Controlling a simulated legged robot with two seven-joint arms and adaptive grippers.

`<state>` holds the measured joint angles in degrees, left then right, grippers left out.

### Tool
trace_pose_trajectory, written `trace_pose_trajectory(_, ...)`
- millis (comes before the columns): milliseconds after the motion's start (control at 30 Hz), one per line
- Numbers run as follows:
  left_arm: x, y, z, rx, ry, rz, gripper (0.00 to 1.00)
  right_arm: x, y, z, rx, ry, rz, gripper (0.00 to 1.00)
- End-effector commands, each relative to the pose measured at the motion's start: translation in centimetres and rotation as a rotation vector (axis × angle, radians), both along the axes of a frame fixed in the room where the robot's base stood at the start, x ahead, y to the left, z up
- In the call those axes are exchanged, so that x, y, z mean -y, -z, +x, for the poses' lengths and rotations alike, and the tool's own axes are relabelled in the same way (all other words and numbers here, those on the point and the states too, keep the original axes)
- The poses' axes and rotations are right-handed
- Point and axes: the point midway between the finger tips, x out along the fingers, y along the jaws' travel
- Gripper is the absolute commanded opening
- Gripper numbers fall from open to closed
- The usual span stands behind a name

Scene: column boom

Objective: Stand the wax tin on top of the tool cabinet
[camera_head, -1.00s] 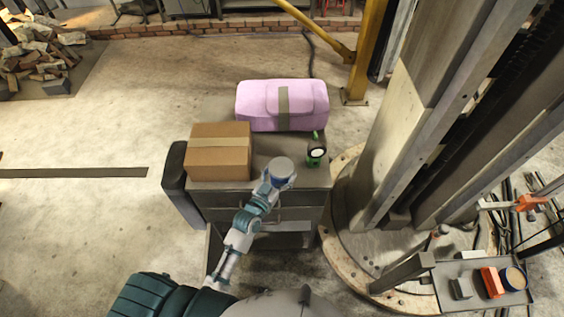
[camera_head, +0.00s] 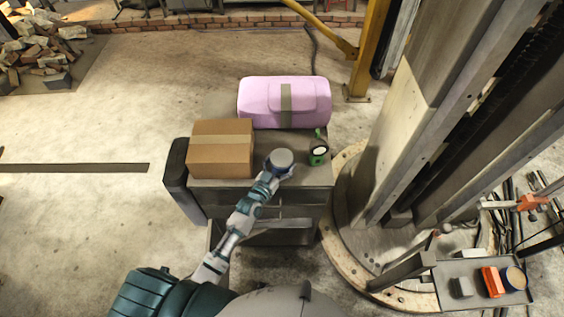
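The wax tin (camera_head: 280,158), round and blue with a grey lid, is at the end of my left arm, above the front part of the cabinet top. My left gripper (camera_head: 272,176) is shut on it from the near side; the fingers are largely hidden. I cannot tell whether the tin touches the top. The tool cabinet (camera_head: 307,172) is grey with drawers in front. My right gripper is not in view.
On the cabinet top are a cardboard box (camera_head: 221,148) at left, a pink case (camera_head: 284,102) at the back and a green-and-black round item (camera_head: 318,151) close right of the tin. A large column (camera_head: 400,130) stands right. A tray (camera_head: 450,272) with several items is lower right.

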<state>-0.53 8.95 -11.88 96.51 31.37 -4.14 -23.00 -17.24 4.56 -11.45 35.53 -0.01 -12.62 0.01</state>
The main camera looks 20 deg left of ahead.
Motion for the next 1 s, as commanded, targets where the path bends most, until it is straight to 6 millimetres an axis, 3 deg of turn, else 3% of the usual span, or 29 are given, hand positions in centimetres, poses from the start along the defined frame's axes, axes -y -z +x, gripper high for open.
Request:
trace_pose_trajectory(467,0.1,-0.1,-0.5,0.0,0.0,0.002,1.0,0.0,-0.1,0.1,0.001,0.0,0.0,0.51)
trace_pose_trajectory(1000,-2.5,0.1,-10.5,-0.003,0.0,0.002,1.0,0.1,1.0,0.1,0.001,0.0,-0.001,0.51)
